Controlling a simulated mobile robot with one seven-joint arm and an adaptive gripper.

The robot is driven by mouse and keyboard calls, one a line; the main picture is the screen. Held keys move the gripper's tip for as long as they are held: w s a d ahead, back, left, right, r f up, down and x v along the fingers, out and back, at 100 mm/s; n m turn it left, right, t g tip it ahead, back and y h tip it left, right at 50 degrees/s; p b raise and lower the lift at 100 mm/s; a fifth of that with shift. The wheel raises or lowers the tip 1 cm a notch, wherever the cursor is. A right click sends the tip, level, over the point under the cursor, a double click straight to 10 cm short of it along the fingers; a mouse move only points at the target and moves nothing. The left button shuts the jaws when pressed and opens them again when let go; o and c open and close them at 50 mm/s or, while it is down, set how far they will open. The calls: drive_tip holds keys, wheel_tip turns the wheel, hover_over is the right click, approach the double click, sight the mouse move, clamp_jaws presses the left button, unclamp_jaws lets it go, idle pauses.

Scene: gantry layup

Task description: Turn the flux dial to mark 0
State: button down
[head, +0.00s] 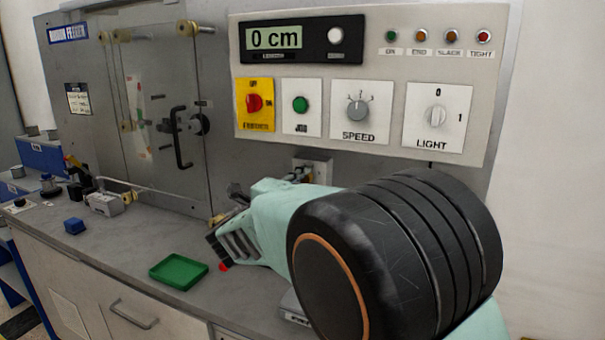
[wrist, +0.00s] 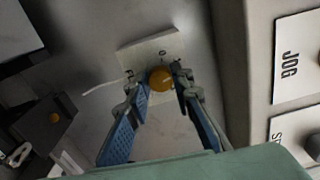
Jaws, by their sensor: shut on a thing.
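The flux dial shows in the wrist view as a round amber knob (wrist: 161,79) on a pale plate (wrist: 136,53). A 0 is printed above the knob in that view, and another mark stands to its left. I cannot make out which mark the knob points to. My gripper (wrist: 160,83) is shut on the knob, with one fingertip on each side of it. In the head view the plate (head: 318,163) shows in part below the control panel; my gripper and wrist hide the knob.
The control panel (head: 376,60) with its switches and SPEED knob (head: 359,110) is just above the dial. A green tray (head: 179,271) and a blue block (head: 75,226) lie on the bench. A clear door with a black handle (head: 182,150) stands left.

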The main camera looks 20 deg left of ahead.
drive_tip(key=n+p, duration=0.4)
drive_tip(key=n, duration=0.2)
drive_tip(key=shift+d+r, duration=0.1)
drive_tip(key=n+p, duration=0.3)
drive_tip(key=n, duration=0.2)
drive_tip(key=shift+p, duration=0.4)
drive_tip(key=shift+n, duration=0.5)
drive_tip(key=c, duration=1.7)
unclamp_jaws()
drive_tip(key=s, duration=0.8)
drive_tip(key=s+a, duration=0.1)
drive_tip(key=s, duration=0.3)
